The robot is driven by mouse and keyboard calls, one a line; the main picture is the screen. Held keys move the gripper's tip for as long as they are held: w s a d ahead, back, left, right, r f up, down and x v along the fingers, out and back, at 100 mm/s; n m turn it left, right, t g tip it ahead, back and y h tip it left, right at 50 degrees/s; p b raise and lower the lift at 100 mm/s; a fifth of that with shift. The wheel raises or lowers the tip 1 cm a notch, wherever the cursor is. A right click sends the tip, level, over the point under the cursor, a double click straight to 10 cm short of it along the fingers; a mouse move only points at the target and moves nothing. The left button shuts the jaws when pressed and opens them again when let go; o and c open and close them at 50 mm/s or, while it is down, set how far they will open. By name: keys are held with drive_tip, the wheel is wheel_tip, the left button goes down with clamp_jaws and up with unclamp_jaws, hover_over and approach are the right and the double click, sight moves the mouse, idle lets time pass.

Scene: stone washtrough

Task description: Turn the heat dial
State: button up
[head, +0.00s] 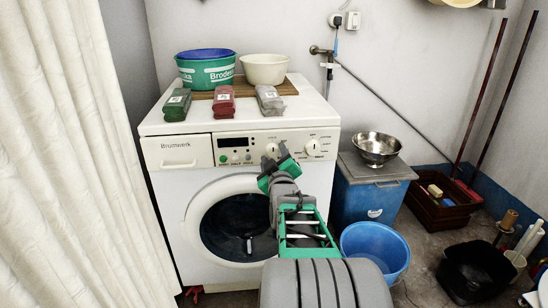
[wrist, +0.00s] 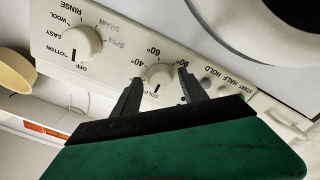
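In the head view the heat dial (head: 271,149) shows just beyond my fingertips. My gripper (head: 276,158) is at the panel, with its two dark fingers spread on either side of the knob. In the wrist view my gripper (wrist: 160,84) shows narrow gaps between fingers and knob; whether either finger touches is unclear.
The larger programme dial (wrist: 82,42) sits beside the heat dial; it also shows in the head view (head: 313,148). Buttons (head: 235,157) lie on the other side. Wrapped bars and basins stand on the washing machine (head: 165,200). A blue bucket (head: 352,236) stands at right.

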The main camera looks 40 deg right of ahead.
clamp_jaws()
idle(0.3)
drive_tip(key=shift+f+m, duration=0.1)
drive_tip(key=shift+m, duration=0.2)
drive_tip(key=m+b, duration=0.2)
drive_tip(key=m, duration=0.2)
drive_tip(key=m+b, duration=0.2)
drive_tip(key=m, duration=0.3)
drive_tip(key=shift+a, duration=0.1)
idle(0.5)
drive_tip(key=shift+o, duration=1)
unclamp_jaws()
